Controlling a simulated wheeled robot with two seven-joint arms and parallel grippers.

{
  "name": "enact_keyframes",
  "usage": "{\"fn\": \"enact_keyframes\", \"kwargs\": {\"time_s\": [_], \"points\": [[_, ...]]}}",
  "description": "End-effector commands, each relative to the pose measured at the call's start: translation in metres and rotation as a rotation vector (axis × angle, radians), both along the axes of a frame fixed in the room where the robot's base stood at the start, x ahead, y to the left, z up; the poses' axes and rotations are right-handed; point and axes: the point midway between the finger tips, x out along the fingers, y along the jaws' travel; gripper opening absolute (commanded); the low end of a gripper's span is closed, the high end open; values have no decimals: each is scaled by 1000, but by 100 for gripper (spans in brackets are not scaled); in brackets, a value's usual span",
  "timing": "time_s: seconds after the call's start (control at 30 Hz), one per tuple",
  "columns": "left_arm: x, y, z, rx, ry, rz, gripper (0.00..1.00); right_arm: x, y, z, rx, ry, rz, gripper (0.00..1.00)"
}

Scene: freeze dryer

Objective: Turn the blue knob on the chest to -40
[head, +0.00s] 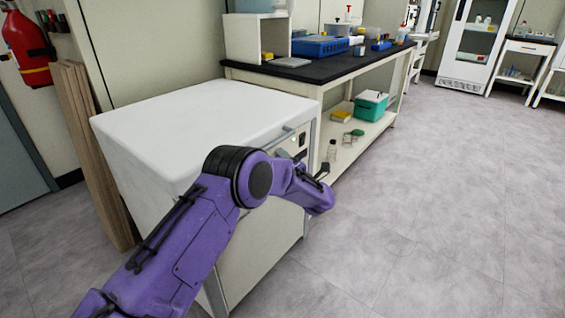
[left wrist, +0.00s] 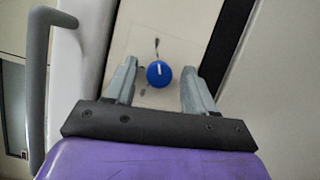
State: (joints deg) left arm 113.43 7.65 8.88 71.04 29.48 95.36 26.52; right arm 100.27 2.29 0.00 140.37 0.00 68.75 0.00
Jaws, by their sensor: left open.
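The blue knob (left wrist: 159,74) shows in the left wrist view on a pale panel, with a white pointer mark on its face and small dark marks around it. My left gripper (left wrist: 160,72) is open, with one finger on each side of the knob in the picture. I cannot tell whether the fingers touch it or how far off it is. In the head view the white chest (head: 205,125) stands at left centre. My left gripper (head: 325,168) is at its front, mostly hidden behind my purple arm, and the knob is hidden there.
A grey handle bar (left wrist: 39,85) runs beside the panel at left in the left wrist view. Behind the chest stands a black-topped bench (head: 330,62) with a blue tray (head: 320,46) and a green box (head: 371,106) below. The floor at right is clear.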

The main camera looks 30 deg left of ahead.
Motion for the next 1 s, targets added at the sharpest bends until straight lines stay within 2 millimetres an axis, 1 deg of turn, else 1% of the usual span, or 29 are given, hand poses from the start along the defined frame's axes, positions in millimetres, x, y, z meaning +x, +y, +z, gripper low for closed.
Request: {"fn": "enact_keyframes", "kwargs": {"time_s": [0.07, 0.17, 0.3, 0.4, 0.5, 0.63, 1.0], "points": [[-4, -10, 1, 0, 1, -3, 55, 0, 0, 4, 0, 0, 0, 90], [-14, -30, 1, 1, 2, -5, 55, 0, 0, 9, 0, 0, 0, 90], [-29, -60, -1, 0, 1, -4, 55, 0, 0, 15, 0, 0, 0, 90], [-38, -77, -3, 1, 2, -4, 55, 0, 0, 17, 0, 0, 0, 90], [-44, -88, -4, 0, 1, -2, 55, 0, 0, 19, 0, 0, 0, 90], [-47, -92, -5, -1, 0, 0, 55, 0, 0, 19, 0, 0, 0, 90], [-47, -92, -6, 0, 1, 0, 55, 0, 0, 18, 0, 0, 0, 90]]}}
